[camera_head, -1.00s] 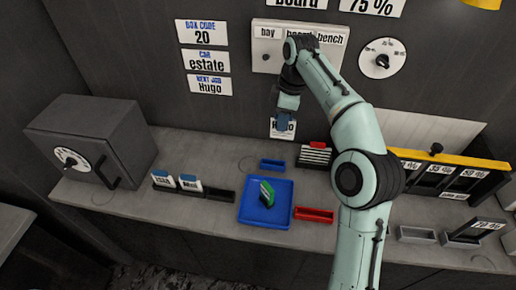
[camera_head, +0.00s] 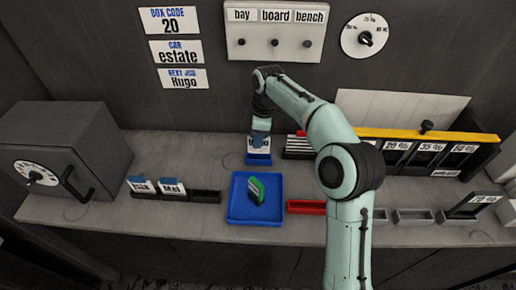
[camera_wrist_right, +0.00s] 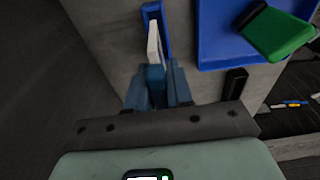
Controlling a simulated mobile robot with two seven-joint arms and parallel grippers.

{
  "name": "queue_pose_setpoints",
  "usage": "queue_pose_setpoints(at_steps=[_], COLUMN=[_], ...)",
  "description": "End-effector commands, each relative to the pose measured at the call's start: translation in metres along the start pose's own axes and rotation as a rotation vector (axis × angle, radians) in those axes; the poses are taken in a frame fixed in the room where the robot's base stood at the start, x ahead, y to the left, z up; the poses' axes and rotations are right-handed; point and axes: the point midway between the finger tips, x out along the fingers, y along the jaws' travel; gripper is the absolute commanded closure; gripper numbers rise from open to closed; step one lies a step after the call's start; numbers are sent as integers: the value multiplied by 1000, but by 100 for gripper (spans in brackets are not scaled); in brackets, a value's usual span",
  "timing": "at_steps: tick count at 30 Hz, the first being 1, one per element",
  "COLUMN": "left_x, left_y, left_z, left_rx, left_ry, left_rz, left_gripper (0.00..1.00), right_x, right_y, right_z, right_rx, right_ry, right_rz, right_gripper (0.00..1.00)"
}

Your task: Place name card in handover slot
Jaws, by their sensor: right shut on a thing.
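My right gripper (camera_head: 260,135) is shut on a white name card (camera_head: 259,144), which is partly covered by the blue fingers. The card is upright over the small blue slot (camera_head: 258,160) at the back of the bench. In the right wrist view the card (camera_wrist_right: 153,42) stands out from the fingers (camera_wrist_right: 157,85) and reaches to the blue slot (camera_wrist_right: 167,38). I cannot tell whether its lower edge is inside the slot or just above it. The left gripper is not in view.
A blue tray (camera_head: 234,203) with a green-and-white block (camera_head: 256,190) lies in front of the slot. A red holder (camera_head: 304,207) is right of it. Two name cards (camera_head: 158,186) stand in dark holders at left, near a grey box (camera_head: 62,150). A yellow-topped rack (camera_head: 440,135) stands right.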

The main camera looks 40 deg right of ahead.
Motion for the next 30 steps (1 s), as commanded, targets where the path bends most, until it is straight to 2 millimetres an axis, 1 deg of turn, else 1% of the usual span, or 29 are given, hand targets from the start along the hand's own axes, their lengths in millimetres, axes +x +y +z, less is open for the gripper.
queue_pose_setpoints(at_steps=[3, 6, 8, 10, 17, 21, 22, 24, 30], left_x=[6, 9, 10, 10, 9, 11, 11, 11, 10], left_y=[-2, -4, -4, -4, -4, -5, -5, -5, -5], left_z=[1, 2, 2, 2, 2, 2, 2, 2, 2], left_rx=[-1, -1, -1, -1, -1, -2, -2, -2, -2], left_ry=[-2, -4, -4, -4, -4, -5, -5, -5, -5], left_rz=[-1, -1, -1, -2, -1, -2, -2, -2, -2], left_gripper=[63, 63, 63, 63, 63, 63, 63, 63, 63], right_x=[20, 35, 40, 42, 42, 46, 46, 46, 45], right_y=[-1, -1, 0, 0, 0, 0, 0, 0, 0], right_z=[3, 5, 5, 6, 5, 6, 6, 6, 6], right_rx=[0, 0, 0, 0, 0, 0, 0, 0, 0], right_ry=[-2, -2, -1, 0, 0, 0, 0, 0, 0], right_rz=[-4, -3, -2, -1, 0, -1, -1, -1, -1], right_gripper=[100, 100, 100, 100, 100, 100, 73, 54, 54])
